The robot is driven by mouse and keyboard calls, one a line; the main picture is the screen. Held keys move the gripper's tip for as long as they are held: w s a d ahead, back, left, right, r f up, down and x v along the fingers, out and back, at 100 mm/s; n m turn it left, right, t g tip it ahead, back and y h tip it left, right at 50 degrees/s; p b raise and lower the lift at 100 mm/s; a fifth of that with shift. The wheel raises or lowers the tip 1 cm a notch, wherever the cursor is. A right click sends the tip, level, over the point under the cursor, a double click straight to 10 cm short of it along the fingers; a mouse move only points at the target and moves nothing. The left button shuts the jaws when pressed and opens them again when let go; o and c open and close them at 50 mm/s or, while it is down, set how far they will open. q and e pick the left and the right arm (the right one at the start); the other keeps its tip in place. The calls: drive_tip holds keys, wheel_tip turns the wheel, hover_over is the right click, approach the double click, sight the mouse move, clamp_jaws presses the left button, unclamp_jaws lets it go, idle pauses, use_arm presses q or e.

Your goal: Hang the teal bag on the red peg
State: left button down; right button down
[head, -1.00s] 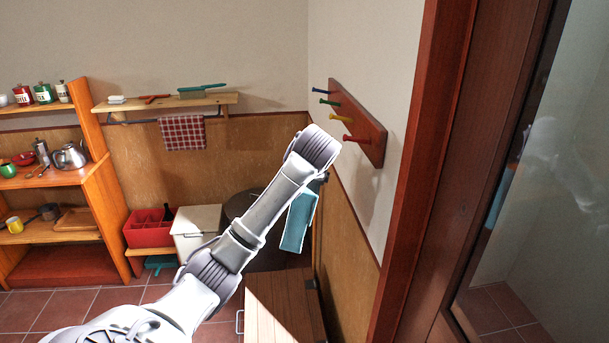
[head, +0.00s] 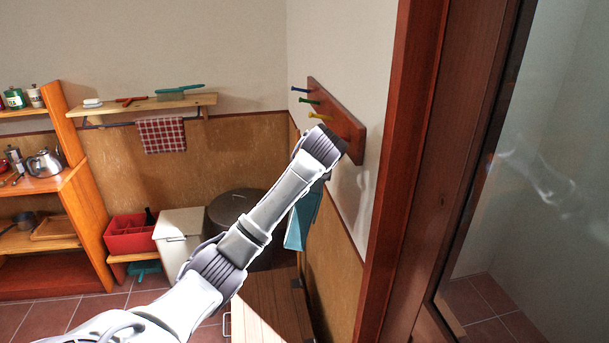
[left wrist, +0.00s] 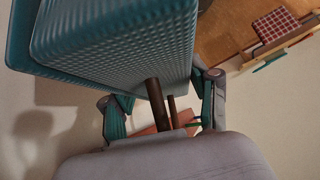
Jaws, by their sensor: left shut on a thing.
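The teal bag (head: 303,218) hangs below the end of my left arm, beside the right wall. It fills the upper left of the left wrist view (left wrist: 115,40). My left gripper (left wrist: 162,108) is shut on the bag, with its brown handles (left wrist: 156,105) between the fingers. In the head view the fingers are hidden behind my wrist. The peg board (head: 334,101) is on the right wall; its blue (head: 299,90), green (head: 310,101) and yellow (head: 319,116) pegs show. The red peg is hidden behind my wrist, which overlaps the board's lower end. My right gripper is not in view.
A wooden door frame (head: 395,180) and a glass panel (head: 530,150) stand at the right. A wooden chest (head: 270,300), dark round bin (head: 235,212), white bin (head: 180,235) and red crate (head: 130,235) stand below. A wall shelf (head: 140,107) is at the back.

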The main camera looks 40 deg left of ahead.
use_arm(q)
drive_tip(key=shift+w+d+f, duration=0.3)
drive_tip(key=shift+w+d, duration=0.5)
drive_tip(key=shift+w, duration=0.2)
drive_tip(key=shift+w+d+f, duration=0.3)
drive_tip(key=shift+w+d, duration=0.5)
drive_tip(key=shift+w, duration=0.15)
drive_tip(key=shift+c, duration=1.1)
unclamp_jaws()
drive_tip(key=v, duration=0.8)
drive_tip(key=shift+s+d+f, duration=0.1)
drive_tip(key=shift+d, duration=0.05)
